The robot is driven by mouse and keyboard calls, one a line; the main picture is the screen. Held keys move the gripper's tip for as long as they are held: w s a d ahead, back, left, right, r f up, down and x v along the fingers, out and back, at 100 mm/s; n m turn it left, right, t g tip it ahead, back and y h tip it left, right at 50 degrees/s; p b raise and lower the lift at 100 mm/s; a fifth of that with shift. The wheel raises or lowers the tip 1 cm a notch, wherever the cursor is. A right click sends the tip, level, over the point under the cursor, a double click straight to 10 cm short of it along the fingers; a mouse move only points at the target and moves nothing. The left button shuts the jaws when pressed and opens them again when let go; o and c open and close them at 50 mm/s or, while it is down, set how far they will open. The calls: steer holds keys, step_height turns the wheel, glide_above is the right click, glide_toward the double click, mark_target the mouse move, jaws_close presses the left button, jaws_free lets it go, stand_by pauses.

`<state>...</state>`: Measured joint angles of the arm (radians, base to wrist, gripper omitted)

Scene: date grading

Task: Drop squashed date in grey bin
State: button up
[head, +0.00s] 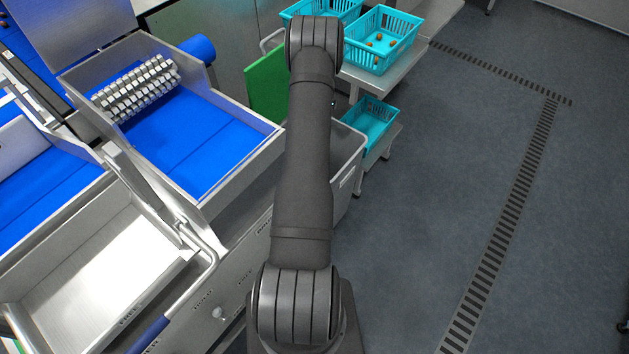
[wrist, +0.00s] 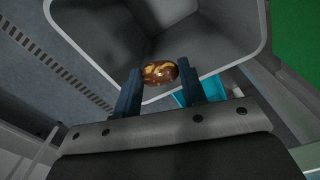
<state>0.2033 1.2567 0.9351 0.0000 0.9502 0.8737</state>
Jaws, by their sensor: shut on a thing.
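In the wrist view my gripper (wrist: 160,88) is shut on a brown, glossy date (wrist: 160,72) with lighter yellowish patches, held between the two fingertips. The grey bin (wrist: 205,32) is open behind the fingers, and the date overlaps its near rim in the picture. I cannot tell how high the date is above the rim. In the head view part of the grey bin (head: 346,170) shows to the right of my arm. My arm hides the rest of the bin there, and my gripper and the date are not visible in that view.
A blue conveyor belt (head: 190,142) with a metal roller lies left of my arm. A green board (head: 267,85) stands by the bin. Turquoise baskets, one holding several dates (head: 380,40), stand on a bench beyond, with another basket (head: 369,122) lower down. The floor at right is clear.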

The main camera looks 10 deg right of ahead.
steer(key=shift+f, duration=2.85)
steer(key=o, duration=0.8)
step_height(320, 180, up, 17)
steer(key=shift+r, duration=0.2)
steer(key=shift+f, duration=7.9)
